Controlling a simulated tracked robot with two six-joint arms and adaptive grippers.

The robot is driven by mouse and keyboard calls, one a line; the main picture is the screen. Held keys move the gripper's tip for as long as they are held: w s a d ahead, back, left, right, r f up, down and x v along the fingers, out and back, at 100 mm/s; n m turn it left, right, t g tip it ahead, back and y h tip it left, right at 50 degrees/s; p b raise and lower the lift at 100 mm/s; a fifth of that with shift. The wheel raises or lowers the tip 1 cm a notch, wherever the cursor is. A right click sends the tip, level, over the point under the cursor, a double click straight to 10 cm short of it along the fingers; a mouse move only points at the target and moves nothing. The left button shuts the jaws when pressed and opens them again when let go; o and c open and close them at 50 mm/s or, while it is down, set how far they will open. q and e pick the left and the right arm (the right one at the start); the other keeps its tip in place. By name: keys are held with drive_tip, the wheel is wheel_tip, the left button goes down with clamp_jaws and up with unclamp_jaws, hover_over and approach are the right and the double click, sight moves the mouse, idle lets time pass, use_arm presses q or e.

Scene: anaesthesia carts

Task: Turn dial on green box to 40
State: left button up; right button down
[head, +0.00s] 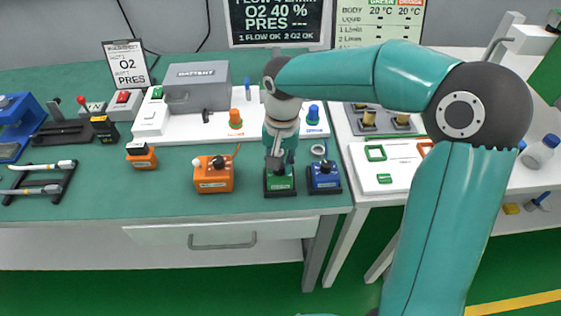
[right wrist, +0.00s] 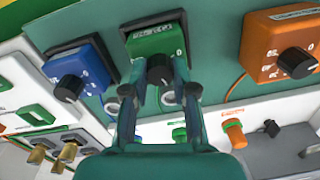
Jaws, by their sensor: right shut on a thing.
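The green box (head: 280,184) stands near the front edge of the teal worktop in the head view. My right gripper (head: 275,160) reaches down onto it from above and covers its dial. In the right wrist view the green box (right wrist: 150,38) carries a black dial (right wrist: 160,69) with a white scale around it. The fingers of my right gripper (right wrist: 160,92) are shut on this dial, one on each side. The scale is partly hidden, so I cannot tell the dial's setting. My left gripper is not in view.
A blue box (head: 323,178) with a dial stands close to the right of the green box, and an orange box (head: 213,174) to its left. A dark screen (head: 277,22) behind reads O2 40 %. A grey case (head: 197,86) stands behind on the white panel.

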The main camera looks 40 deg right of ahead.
sight(282, 165)
drive_tip(key=c, duration=0.9)
unclamp_jaws()
drive_tip(key=shift+r, duration=0.1)
wheel_tip(282, 165, up, 12)
drive_tip(key=shift+s+d+f, duration=0.1)
drive_tip(key=shift+s, duration=0.05)
